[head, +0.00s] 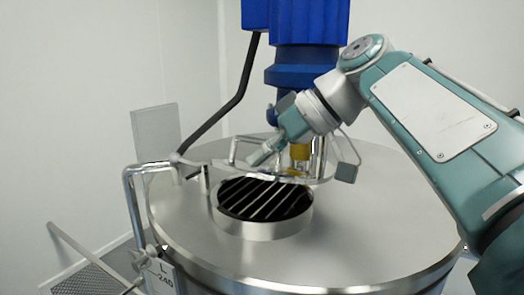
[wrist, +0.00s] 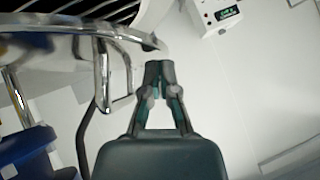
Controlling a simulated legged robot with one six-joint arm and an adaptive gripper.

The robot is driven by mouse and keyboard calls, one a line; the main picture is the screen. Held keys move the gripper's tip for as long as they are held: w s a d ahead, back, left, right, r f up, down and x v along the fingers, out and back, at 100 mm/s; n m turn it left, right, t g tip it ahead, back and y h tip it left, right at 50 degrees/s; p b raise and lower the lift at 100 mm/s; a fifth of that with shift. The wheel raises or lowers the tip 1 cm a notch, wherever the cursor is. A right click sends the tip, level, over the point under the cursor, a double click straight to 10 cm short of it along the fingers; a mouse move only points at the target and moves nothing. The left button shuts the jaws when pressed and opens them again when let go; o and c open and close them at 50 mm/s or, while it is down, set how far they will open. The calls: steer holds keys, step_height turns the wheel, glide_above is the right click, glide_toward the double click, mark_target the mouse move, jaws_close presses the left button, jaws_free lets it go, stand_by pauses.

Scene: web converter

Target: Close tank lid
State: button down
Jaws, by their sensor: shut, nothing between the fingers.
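The steel tank (head: 370,220) has a round opening (head: 262,225) on top with a dark barred grate inside. The tank lid (head: 312,181) is a shiny metal disc, seen almost edge-on, and stands open above the far part of the opening. A bent metal handle (head: 233,150) rises from it. My gripper (head: 256,159) is just above the lid in the head view. In the wrist view my gripper (wrist: 160,66) is shut and empty, close to the edge of the lid (wrist: 60,43). The handle (wrist: 103,85) is left of the fingers. I cannot tell whether they touch the lid.
A blue motor column (head: 305,55) stands behind the opening, with a yellow part (head: 299,151) below it. A bent steel pipe (head: 130,205) runs along the tank's left side. A white box with a display (wrist: 215,14) shows in the wrist view. The tank top's right side is clear.

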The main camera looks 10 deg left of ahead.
mark_target(240, 218)
steer(key=shift+a, duration=0.15)
steer(key=shift+d+f, duration=0.1)
steer(key=shift+d, duration=0.1)
steer(key=shift+s+d+f, duration=0.15)
steer(key=shift+s+f, duration=0.05)
steer(key=shift+f, duration=0.05)
steer(key=f, duration=0.1)
steer(key=s+f+n+t, duration=0.1)
steer(key=f, duration=0.1)
steer(key=a+f+t+h, duration=0.1)
steer(key=f, duration=0.1)
steer(key=shift+s, duration=0.35)
steer(key=shift+s+a+f+n+t, duration=0.1)
steer(key=shift+f+n+t, duration=0.35)
steer(key=shift+f, duration=0.4)
